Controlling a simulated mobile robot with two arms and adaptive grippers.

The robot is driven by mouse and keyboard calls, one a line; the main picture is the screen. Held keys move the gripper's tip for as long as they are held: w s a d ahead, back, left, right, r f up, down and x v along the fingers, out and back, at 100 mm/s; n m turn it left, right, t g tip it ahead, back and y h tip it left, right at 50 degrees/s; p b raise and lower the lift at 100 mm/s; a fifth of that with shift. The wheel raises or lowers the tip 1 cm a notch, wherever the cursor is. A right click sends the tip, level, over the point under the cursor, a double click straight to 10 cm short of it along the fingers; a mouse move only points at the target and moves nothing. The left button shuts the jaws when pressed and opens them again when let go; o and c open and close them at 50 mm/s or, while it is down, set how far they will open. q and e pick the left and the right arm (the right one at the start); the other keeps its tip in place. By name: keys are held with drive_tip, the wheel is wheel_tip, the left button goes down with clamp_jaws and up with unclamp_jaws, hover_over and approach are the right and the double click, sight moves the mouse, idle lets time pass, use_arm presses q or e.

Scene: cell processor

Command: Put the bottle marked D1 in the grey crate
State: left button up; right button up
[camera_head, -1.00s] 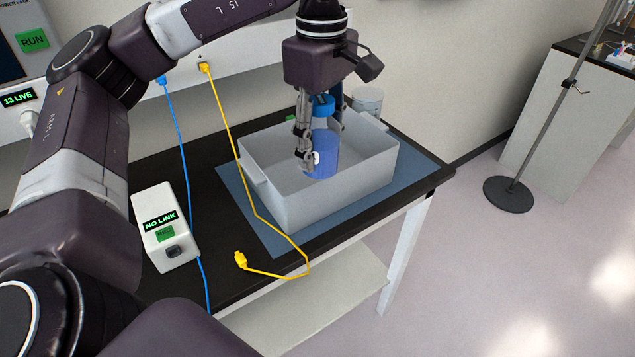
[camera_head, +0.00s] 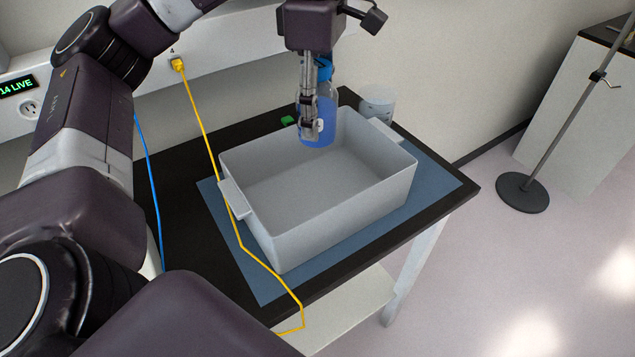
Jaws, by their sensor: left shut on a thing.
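My left gripper (camera_head: 311,130) is shut on a bottle (camera_head: 327,112) with a blue cap and blue contents. The bottle is upright, and its lower end overlaps the back edge of the grey crate (camera_head: 333,222) in the picture. I cannot read any mark on the bottle from here, and the fingers hide part of it. The crate is open and its visible inside is empty. It stands on a blue mat (camera_head: 427,198) on the black table. My right gripper is not in view.
A yellow cable (camera_head: 197,117) hangs from the wall panel and runs past the crate's left handle. A blue cable (camera_head: 149,180) is further left. A clear beaker (camera_head: 376,107) stands behind the crate. A green object (camera_head: 288,121) lies behind it. A stand (camera_head: 522,192) is on the floor at right.

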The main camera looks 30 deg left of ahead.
use_arm(q)
drive_tip(key=f, duration=0.3)
drive_tip(key=f+b, duration=0.1)
drive_tip(key=shift+s+d+f, duration=0.15)
drive_tip(key=shift+s+f, duration=0.1)
drive_tip(key=shift+f, duration=0.1)
wheel_tip(320, 180, down, 7)
drive_tip(key=shift+w+r+p, duration=0.1)
drive_tip(key=shift+w+p, duration=0.05)
drive_tip(key=shift+p, duration=0.3)
drive_tip(key=shift+f, duration=0.4)
wheel_tip(320, 180, down, 3)
drive_tip(key=shift+f, duration=0.4)
drive_tip(key=o, duration=1.2)
drive_tip(key=shift+f, duration=0.1)
drive_tip(key=o, duration=0.5)
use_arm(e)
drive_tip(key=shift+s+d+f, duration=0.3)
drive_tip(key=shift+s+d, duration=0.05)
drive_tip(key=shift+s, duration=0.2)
